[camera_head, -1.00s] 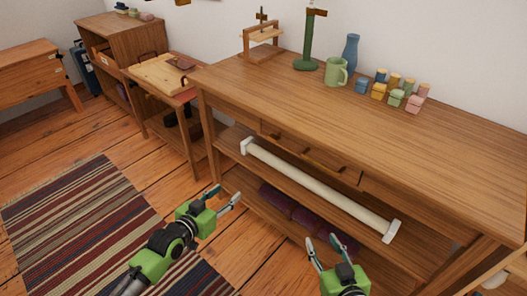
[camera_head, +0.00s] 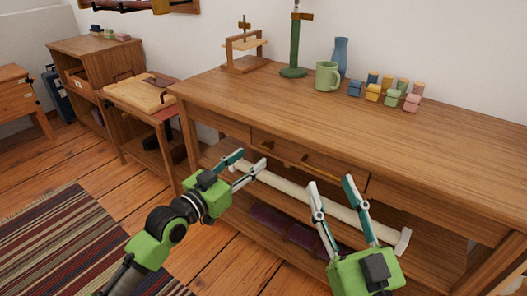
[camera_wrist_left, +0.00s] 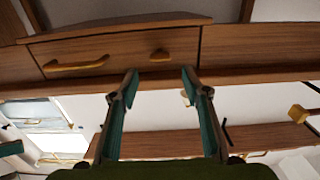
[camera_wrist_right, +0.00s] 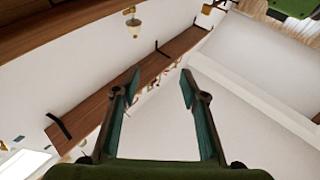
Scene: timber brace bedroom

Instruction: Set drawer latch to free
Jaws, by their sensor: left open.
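The worktable's drawer (camera_head: 292,158) has a brass bar handle (camera_head: 318,164) and a small brass latch (camera_head: 266,145) to its left. In the left wrist view the latch (camera_wrist_left: 160,55) is a small knob-like piece on the drawer front, right of the handle (camera_wrist_left: 76,65); its setting is not readable. My left gripper (camera_head: 250,160) is open and empty, just in front of the drawer. In its wrist view the latch lies ahead, between the fingertips (camera_wrist_left: 160,73), apparently not touched. My right gripper (camera_head: 331,184) is open and empty, below and in front of the handle.
A long pale roll (camera_head: 330,203) lies on the shelf under the drawer, close behind both grippers. Dark folded bundles (camera_head: 285,229) lie lower.

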